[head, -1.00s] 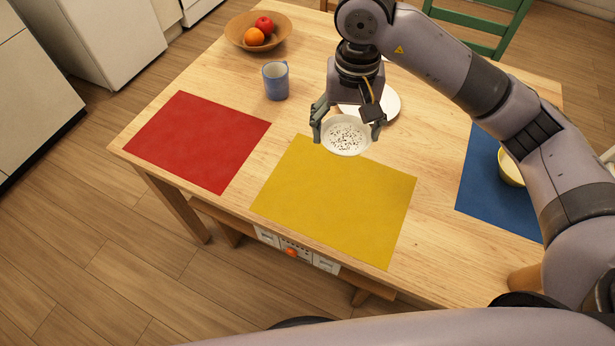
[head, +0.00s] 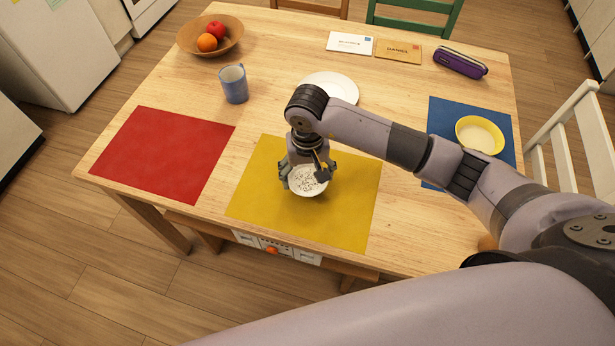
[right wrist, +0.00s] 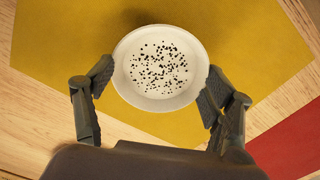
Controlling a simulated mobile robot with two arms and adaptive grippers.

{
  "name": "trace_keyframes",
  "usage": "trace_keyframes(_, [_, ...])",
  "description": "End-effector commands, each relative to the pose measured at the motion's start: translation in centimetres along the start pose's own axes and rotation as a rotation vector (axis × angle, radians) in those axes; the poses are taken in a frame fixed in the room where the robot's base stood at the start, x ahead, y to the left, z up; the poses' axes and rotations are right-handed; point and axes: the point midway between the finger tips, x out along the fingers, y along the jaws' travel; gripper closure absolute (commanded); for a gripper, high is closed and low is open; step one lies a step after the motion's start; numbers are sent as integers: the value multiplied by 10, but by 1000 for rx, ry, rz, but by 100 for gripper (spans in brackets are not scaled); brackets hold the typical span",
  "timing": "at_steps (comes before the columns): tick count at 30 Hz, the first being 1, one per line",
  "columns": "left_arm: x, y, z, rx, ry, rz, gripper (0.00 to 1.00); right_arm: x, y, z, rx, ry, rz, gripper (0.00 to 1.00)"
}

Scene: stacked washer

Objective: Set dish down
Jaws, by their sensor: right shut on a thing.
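A white speckled dish (head: 308,183) is over the yellow mat (head: 345,215) at the middle of the table's near side. My right gripper (head: 306,176) comes down from above and is shut on the dish. In the right wrist view the dish (right wrist: 160,68) sits between the two fingers (right wrist: 158,85), which touch its rim on both sides, with the yellow mat beneath. The dish looks level and low; I cannot tell whether it touches the mat. My left gripper is not in view.
A red mat (head: 165,155) lies bare at left. A blue mat (head: 440,115) at right carries a yellow bowl (head: 480,135). A white plate (head: 330,86), blue mug (head: 234,84), fruit bowl (head: 228,40), envelopes (head: 349,43) and purple case (head: 461,62) stand farther back.

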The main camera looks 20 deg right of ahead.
Motion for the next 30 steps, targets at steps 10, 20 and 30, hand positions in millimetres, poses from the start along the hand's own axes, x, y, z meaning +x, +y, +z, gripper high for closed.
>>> trace_keyframes(10, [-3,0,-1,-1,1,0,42,23,0,0,0,1,-1,54])
trace_keyframes(20, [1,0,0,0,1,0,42,26,0,0,0,1,-1,16])
trace_keyframes(30, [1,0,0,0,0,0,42,26,0,0,0,0,0,4])
